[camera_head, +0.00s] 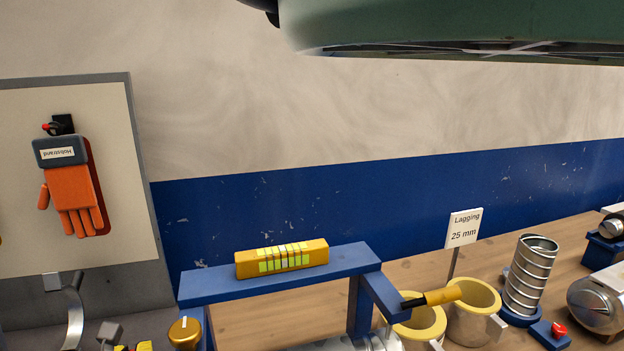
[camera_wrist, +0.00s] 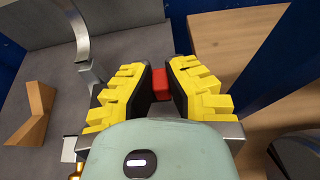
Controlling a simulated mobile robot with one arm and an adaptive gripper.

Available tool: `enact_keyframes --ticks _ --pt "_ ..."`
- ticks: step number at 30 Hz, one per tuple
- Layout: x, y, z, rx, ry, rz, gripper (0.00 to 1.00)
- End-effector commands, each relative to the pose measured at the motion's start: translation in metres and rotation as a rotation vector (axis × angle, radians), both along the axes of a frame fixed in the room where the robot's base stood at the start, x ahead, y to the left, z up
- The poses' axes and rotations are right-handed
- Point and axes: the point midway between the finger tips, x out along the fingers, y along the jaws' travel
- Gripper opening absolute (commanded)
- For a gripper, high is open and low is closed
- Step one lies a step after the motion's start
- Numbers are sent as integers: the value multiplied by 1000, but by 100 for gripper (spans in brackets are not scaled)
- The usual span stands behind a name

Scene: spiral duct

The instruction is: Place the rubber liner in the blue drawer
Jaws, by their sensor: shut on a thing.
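My gripper (camera_wrist: 160,88), with yellow ribbed fingers and dark pads, fills the middle of the wrist view. It is shut on a small red piece (camera_wrist: 160,78), which shows between the fingertips. Most of the piece is hidden by the fingers, and I cannot tell whether it is the rubber liner. In the head view only a yellow bit of my gripper (camera_head: 143,346) shows at the bottom edge, left of the brass knob. I cannot make out a blue drawer for certain in either view.
A blue stand (camera_head: 215,284) bears a yellow level (camera_head: 282,259). To its right are yellow-lined cups (camera_head: 474,314), a spiral duct (camera_head: 530,277) and a "Lagging 25 mm" sign (camera_head: 463,228). An orange glove (camera_head: 73,195) hangs at left. A curved metal hook (camera_wrist: 80,35) stands close to my fingers.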

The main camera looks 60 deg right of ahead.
Motion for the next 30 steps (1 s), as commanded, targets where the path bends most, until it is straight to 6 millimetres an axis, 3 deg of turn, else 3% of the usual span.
enact_keyframes --ticks 15,19,23,30 --pt "0 0 0 0 0 1 0" --pt "8 6 2 2 -2 29 0" --pt "37 31 10 9 -2 143 0" --pt "95 105 33 13 0 435 0"
